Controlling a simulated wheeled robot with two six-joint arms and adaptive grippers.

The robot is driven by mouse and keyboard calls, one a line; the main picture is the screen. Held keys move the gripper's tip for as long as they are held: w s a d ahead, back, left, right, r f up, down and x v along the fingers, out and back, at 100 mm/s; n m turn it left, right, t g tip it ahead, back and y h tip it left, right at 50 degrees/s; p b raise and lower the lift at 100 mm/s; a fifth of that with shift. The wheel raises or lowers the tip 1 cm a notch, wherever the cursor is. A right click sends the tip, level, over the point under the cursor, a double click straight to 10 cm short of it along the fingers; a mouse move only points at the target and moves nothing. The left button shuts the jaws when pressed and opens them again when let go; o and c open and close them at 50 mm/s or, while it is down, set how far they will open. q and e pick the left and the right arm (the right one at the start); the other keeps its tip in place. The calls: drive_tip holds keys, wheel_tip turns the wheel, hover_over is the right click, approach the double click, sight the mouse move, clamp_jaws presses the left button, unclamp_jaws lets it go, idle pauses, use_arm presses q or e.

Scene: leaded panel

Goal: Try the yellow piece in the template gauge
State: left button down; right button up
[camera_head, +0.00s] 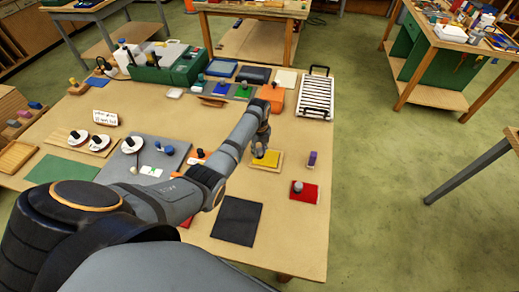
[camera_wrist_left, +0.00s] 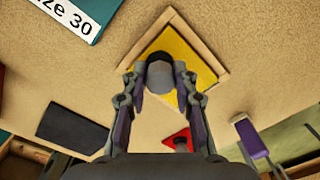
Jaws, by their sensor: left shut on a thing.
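The yellow piece (camera_head: 269,158) is a flat glass-like shape with a dark grey knob. It shows in the left wrist view (camera_wrist_left: 195,58) against the pale wooden strips of the template gauge (camera_wrist_left: 215,53), which run along two of its sides and meet in a corner. In the head view the gauge (camera_head: 279,166) is a small tan square near the table's right side. My left gripper (camera_wrist_left: 160,82) is shut on the knob, its fingers on either side. I cannot tell whether the piece lies flat in the gauge or just above it. My right gripper is not in view.
A red piece (camera_head: 298,197) with a grey knob and a purple-topped item (camera_head: 312,159) stand near the right edge. A black mat (camera_head: 237,221) lies in front. A white rack (camera_head: 316,96) and an orange block (camera_head: 272,97) stand behind. Bare table surrounds the gauge.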

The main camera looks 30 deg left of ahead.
use_arm(q)
drive_tip(key=shift+f, duration=0.35)
drive_tip(key=c, duration=1)
unclamp_jaws()
drive_tip(key=shift+o, duration=0.2)
wheel_tip(320, 180, up, 12)
